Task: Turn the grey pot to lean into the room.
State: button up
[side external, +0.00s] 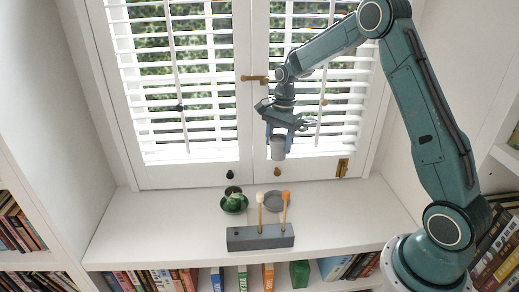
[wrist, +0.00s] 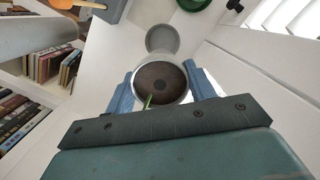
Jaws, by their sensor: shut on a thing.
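The grey pot (side external: 278,148) hangs upright between the blue fingers of my gripper (side external: 279,132), in front of the window and above the sill. In the wrist view the pot (wrist: 163,78) shows dark soil, with the fingers of my gripper (wrist: 160,90) shut on either side. A small green sprout (wrist: 148,102) shows at the pot's edge nearest my palm; it is too small in the side view to tell its lean. A round grey saucer (side external: 276,203) lies empty on the sill; it also shows beyond the pot in the wrist view (wrist: 162,37).
A dark pot with a green plant stands on a green saucer (side external: 234,207) left of the grey saucer. Shutters (side external: 190,80) close behind. The sill's left side is clear.

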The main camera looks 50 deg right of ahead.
jog(key=shift+r, duration=1.45)
jog(key=shift+f, duration=0.15)
notch_tip(320, 180, down, 19)
jog(key=m, duration=0.5)
jog(key=shift+t, duration=0.3)
jog(key=shift+f, duration=0.2)
jog(key=shift+f, duration=1.35)
jog(key=o, duration=1.4)
jog(key=shift+c, duration=0.2)
